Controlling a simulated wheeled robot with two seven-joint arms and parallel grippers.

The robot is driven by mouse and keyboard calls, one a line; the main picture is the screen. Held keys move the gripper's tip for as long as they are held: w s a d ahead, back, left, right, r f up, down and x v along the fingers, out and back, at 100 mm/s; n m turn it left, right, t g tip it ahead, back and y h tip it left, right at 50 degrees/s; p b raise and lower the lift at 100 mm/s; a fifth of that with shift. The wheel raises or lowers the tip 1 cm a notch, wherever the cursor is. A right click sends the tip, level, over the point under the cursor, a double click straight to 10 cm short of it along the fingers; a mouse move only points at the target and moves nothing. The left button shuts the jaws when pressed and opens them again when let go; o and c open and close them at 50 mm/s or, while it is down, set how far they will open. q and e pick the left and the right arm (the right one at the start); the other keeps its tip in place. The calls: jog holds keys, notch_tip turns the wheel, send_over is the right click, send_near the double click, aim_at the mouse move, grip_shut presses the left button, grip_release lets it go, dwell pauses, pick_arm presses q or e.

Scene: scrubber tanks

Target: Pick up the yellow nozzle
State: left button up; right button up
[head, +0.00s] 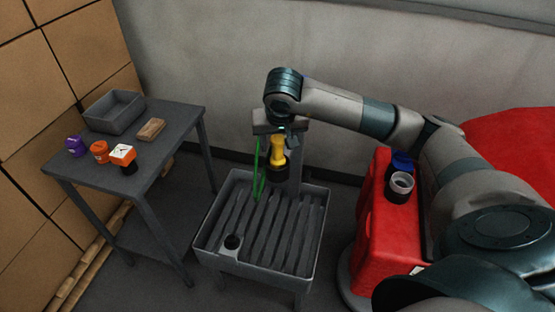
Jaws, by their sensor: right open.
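The yellow nozzle (278,152) is in the middle of the head view, upright, with a dark part at its lower end. It is above the back of the grey slatted basin (318,228), in front of a grey post (296,172). My right arm reaches in from the right, and its right gripper (284,134) points down at the top of the nozzle. The jaws are open, and the wrist hides part of them. I cannot tell whether a finger touches the nozzle. My left gripper is out of view.
A green hose loop (258,172) hangs just left of the nozzle. A red machine (375,225) with a grey-rimmed port (401,184) stands right of the basin. A dark side table (172,122) at left holds a grey bin (114,111), a brown block (151,130) and small coloured parts.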

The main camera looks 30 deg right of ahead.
jog(key=c, duration=1.1)
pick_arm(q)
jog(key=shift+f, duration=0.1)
pick_arm(e)
jog(key=shift+r, duration=0.1)
